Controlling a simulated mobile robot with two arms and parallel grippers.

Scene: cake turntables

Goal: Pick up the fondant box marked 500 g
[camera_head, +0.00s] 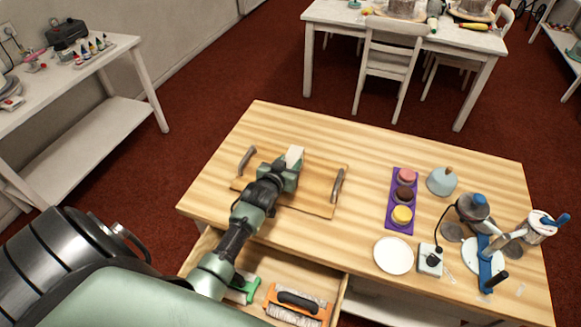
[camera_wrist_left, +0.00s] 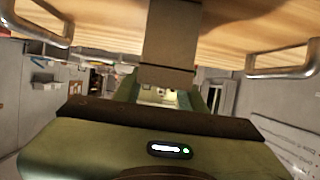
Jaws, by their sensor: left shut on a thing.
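My left gripper (camera_head: 289,167) is shut on a small pale box (camera_head: 294,154) above the wooden tray in the head view. Only the top end of the box shows there, past the green jaws. In the left wrist view the box (camera_wrist_left: 171,45) is a plain beige block at the top middle, in front of the wooden surface. No marking can be read on it, so I cannot tell whether it says 500 g. My right gripper is not in view.
The wooden tray (camera_head: 313,203) has two grey handles and lies on the table (camera_head: 340,138). An open drawer (camera_head: 340,294) holds brushes.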

